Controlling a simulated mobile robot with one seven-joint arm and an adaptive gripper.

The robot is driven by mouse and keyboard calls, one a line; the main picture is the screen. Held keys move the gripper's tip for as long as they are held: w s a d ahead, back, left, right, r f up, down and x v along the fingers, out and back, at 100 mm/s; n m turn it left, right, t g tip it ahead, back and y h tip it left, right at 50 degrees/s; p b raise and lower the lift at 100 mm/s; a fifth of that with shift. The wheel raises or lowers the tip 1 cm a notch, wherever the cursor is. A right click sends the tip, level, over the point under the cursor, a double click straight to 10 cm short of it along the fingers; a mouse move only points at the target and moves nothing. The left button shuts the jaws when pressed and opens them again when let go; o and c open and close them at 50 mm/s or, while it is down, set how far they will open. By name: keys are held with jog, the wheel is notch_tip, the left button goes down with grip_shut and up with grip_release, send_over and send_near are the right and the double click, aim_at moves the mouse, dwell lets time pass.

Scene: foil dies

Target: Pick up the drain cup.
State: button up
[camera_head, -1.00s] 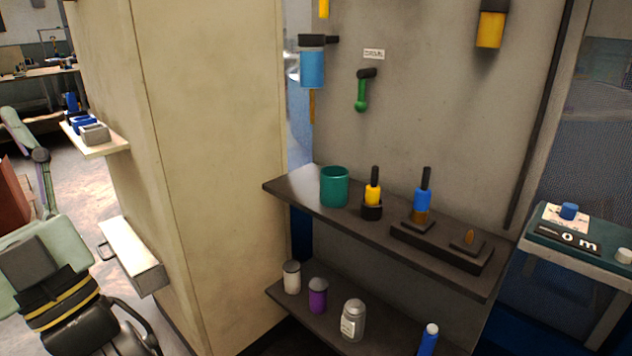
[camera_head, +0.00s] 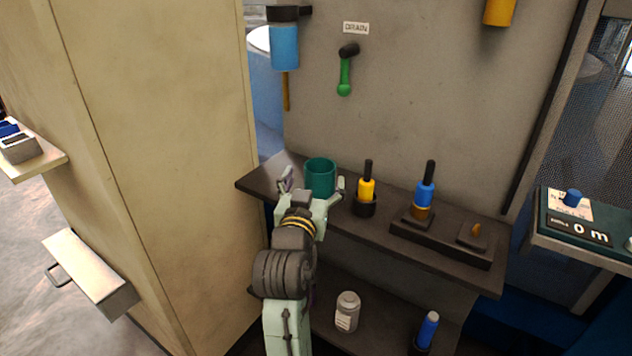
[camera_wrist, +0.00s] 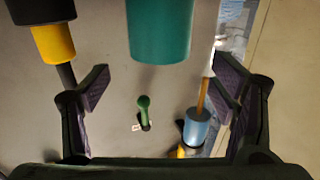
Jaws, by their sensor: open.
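The drain cup is most likely the teal cup (camera_head: 321,175), which stands upright on the upper dark shelf (camera_head: 262,181), near its left end. My gripper (camera_head: 312,187) is open, with one finger to each side of the cup in the head view. In the wrist view the teal cup (camera_wrist: 160,30) shows at the top middle, and the open fingers (camera_wrist: 165,90) are spread wide below it in the picture. Nothing is between the finger pads there. I cannot tell whether a finger touches the cup. My forearm hides part of the shelf's front edge.
A yellow-and-black tool (camera_head: 366,190) stands in a holder close right of the cup. A blue tool (camera_head: 425,190) stands in a dark base farther right. A green-handled lever (camera_head: 345,75) hangs on the wall under a DRAIN label (camera_head: 356,28). A beige cabinet (camera_head: 170,150) stands at left.

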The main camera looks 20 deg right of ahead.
aim_at(317, 175)
jog(key=x, duration=0.2)
jog(key=p+x, duration=0.1)
jog(key=x, duration=0.3)
jog(key=shift+w+d+f, duration=0.15)
jog(key=shift+w+f, duration=0.1)
jog(key=shift+f, duration=0.15)
jog(key=c, duration=1.2)
jog(key=shift+c, duration=0.5)
jog(key=shift+r+p, duration=0.1)
jog(key=shift+p, duration=0.2)
